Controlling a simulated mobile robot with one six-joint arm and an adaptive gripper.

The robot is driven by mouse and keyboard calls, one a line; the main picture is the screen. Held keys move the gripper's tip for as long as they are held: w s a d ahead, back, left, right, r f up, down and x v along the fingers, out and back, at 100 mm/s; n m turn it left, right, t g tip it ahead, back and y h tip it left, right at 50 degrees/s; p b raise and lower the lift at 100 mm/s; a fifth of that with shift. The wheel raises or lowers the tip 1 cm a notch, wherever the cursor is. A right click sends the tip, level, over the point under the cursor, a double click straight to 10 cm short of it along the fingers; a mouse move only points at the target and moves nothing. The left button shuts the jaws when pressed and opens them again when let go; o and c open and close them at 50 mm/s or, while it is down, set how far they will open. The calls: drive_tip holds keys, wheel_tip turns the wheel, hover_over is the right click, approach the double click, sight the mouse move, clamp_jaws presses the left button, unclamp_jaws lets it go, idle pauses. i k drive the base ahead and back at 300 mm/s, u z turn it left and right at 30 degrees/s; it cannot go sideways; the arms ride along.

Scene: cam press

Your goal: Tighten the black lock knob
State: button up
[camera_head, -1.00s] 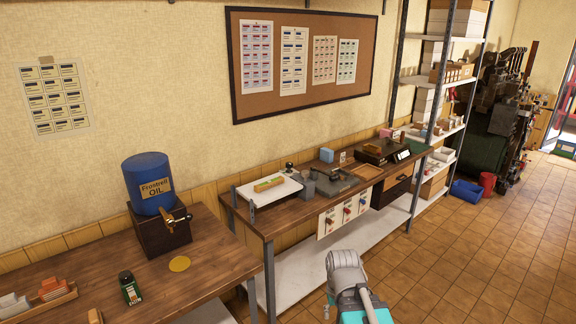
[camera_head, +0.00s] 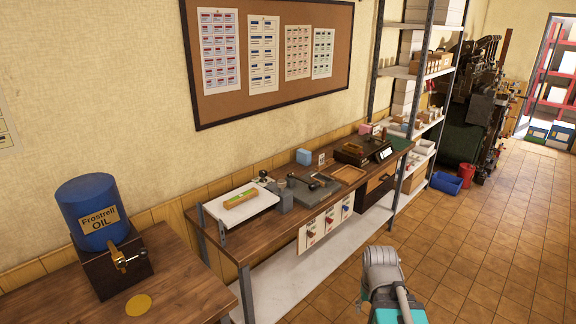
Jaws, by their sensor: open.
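On the middle bench a grey fixture with a dark flat plate (camera_head: 310,190) stands beside a small grey block (camera_head: 283,201). A small black round knob (camera_head: 263,174) stands upright behind the block, and another small dark knob (camera_head: 313,186) shows on the plate. At this distance I cannot tell which one is the lock knob, or how tight it is. A part of my arm (camera_head: 382,268), grey and teal, shows at the bottom, in front of the bench and well apart from the knobs. My gripper's fingers cannot be made out.
A white sloped board (camera_head: 239,207) with a green-and-tan piece is left of the fixture. A blue oil drum (camera_head: 92,212) stands on the near-left bench.

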sight(262, 174)
drive_tip(key=z, duration=0.2)
drive_tip(key=i, duration=1.9)
drive_tip(key=u, duration=0.6)
drive_tip(key=k, duration=0.9)
drive_tip(key=u, duration=0.2)
drive_tip(key=i, duration=0.55)
